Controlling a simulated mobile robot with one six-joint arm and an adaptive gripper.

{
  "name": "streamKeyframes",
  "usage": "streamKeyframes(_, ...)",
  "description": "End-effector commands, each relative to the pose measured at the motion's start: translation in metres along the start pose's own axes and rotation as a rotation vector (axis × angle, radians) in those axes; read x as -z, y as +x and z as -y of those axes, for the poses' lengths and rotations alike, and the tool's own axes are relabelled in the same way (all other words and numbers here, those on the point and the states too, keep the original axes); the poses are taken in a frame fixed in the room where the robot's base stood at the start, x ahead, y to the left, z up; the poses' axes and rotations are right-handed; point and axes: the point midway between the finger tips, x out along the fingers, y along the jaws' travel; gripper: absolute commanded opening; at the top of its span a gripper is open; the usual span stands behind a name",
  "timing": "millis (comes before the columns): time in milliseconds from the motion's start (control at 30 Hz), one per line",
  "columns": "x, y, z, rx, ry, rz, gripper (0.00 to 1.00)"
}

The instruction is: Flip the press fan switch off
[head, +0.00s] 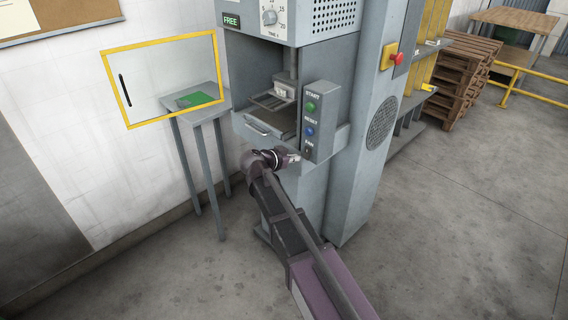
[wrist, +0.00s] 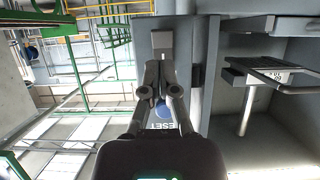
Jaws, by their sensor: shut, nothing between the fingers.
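The press's control panel (head: 319,118) is a grey upright box with a green START button (head: 311,107), a blue RESET button (head: 309,131) and the label FAN below them. The small dark fan switch (head: 307,150) is at the panel's lower end. My gripper (head: 295,156) is just left of and in front of that lower end; contact cannot be told. In the wrist view my gripper (wrist: 161,68) is shut and empty, pointing toward the panel. The blue RESET button (wrist: 163,109) and its inverted lettering show between the fingers. The fan switch cannot be made out there.
The press's open bay holds a grey tray (head: 262,124) left of the panel. A yellow-framed clear guard (head: 158,38) and a side table (head: 190,114) stand left. A red stop button (head: 397,58) is on the right column. Open floor lies right.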

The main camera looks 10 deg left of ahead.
Motion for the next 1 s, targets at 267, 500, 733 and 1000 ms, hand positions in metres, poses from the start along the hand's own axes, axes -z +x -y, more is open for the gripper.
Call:
streamKeyframes(267, -0.002, 0.036, 0.001, -0.001, 0.000, 0.001, 0.00)
streamKeyframes(500, 0.000, 0.047, 0.000, -0.001, 0.000, 0.001, 0.00)
streamKeyframes(733, 0.000, 0.047, 0.000, 0.000, 0.000, 0.001, 0.00)
streamKeyframes(1000, 0.000, 0.052, -0.003, -0.006, 0.002, -0.010, 0.00)
